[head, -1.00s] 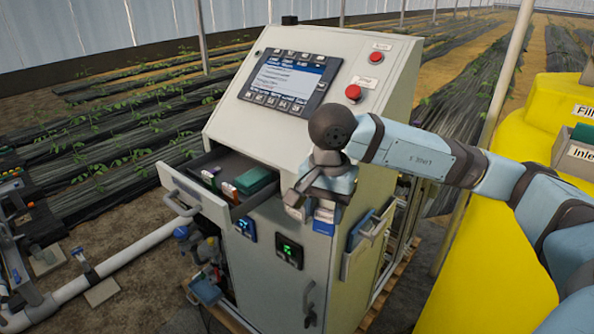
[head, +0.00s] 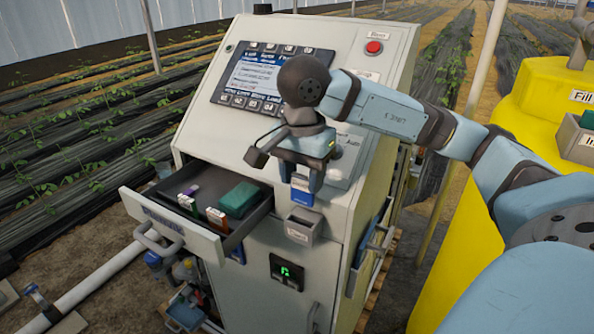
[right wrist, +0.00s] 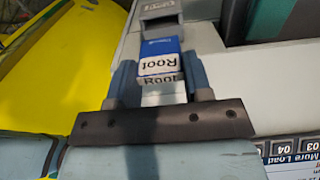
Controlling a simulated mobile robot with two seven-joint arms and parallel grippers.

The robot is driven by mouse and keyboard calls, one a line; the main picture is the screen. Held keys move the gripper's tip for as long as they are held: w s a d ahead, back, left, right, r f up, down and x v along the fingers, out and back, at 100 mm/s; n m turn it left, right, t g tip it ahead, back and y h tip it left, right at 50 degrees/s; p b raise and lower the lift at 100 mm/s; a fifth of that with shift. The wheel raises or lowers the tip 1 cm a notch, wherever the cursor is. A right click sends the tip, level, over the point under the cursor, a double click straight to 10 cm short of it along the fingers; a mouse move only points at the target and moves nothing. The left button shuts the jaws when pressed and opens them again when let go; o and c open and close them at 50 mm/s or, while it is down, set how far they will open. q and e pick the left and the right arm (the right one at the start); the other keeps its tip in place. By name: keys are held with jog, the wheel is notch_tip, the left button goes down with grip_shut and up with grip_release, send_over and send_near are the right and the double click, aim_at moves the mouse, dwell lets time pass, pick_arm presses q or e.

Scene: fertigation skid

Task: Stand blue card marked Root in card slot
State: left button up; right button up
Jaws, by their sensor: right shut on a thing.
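The blue card marked Root (head: 302,190) is held in my right gripper (head: 302,172), white label upward in the right wrist view (right wrist: 160,60). The gripper's two fingers are shut on the card from both sides. The small grey card slot (head: 302,227) is fixed on the cabinet front, and its opening lies just below the card in the head view. In the right wrist view the slot (right wrist: 159,10) lies just beyond the card's far end. The card appears apart from the slot. My left gripper is not in view.
An open drawer (head: 235,236) left of the slot holds a green box (head: 239,199) and several small cards. A sloping control panel (head: 262,77) and red button (head: 374,47) are above. A side holder (head: 368,245) and yellow tank (head: 470,250) are to the right.

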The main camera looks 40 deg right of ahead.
aim_at(302, 203)
jog(key=shift+s+f, duration=0.1)
jog(key=shift+f, duration=0.45)
jog(key=shift+w+f+b, duration=0.2)
jog(key=shift+f+b, duration=0.3)
jog(key=shift+f, duration=0.55)
jog(key=shift+f+b, duration=1)
jog(key=shift+f, duration=0.5)
jog(key=shift+f+b, duration=0.7)
jog(key=shift+b, duration=0.1)
jog(key=shift+f, duration=0.1)
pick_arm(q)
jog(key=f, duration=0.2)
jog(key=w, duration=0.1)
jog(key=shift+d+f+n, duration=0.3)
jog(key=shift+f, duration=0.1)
